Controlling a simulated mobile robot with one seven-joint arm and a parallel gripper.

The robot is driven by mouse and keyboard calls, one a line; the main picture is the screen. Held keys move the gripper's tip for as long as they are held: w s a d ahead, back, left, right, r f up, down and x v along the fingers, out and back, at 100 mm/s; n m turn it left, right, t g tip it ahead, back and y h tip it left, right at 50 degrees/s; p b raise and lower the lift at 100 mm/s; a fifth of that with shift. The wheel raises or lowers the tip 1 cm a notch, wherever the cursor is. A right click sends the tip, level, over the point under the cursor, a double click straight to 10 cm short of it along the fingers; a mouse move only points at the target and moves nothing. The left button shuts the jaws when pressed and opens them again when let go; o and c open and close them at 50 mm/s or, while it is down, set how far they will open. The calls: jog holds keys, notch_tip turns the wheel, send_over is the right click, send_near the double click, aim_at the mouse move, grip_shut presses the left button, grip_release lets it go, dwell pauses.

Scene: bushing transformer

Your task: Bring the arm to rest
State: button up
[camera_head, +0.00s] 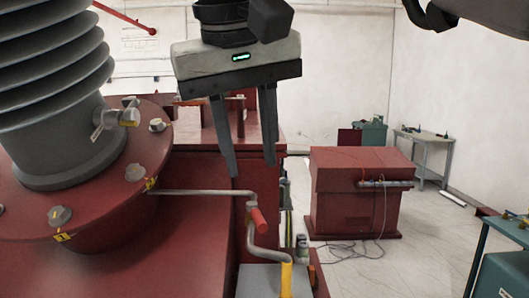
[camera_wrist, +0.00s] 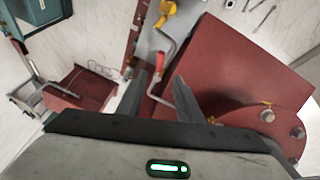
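My gripper (camera_head: 252,171) hangs fingers-down in the upper middle of the head view. Its two long dark fingers are apart and nothing shows between them. In the wrist view my gripper (camera_wrist: 164,82) also shows its fingers spread. A bent metal crank with a red grip (camera_head: 258,218) is below the fingertips in the head view, and they appear clear of it. The red grip (camera_wrist: 158,57) shows just beyond the fingertips in the wrist view.
A grey ribbed bushing (camera_head: 55,95) stands on a red bolted flange (camera_head: 25,215) at left. Behind my gripper is a red transformer tank (camera_head: 264,135). A separate red cabinet (camera_head: 355,195) and a workbench (camera_head: 424,143) stand at right, with open floor around them.

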jog(key=s+d+f+m, duration=0.1)
jog(key=s+d+f, duration=0.1)
jog(key=d+f, duration=0.3)
jog(key=s+d+f+m, duration=0.1)
jog(key=d+f, duration=0.5)
jog(key=f, duration=0.7)
jog(key=s+d+f+m, duration=0.1)
jog(key=s+d+f, duration=0.2)
jog(key=f, duration=0.6)
jog(key=shift+s+d+f+t+y, duration=0.3)
jog(key=shift+s+d+f+y, duration=0.1)
jog(key=shift+d, duration=0.8)
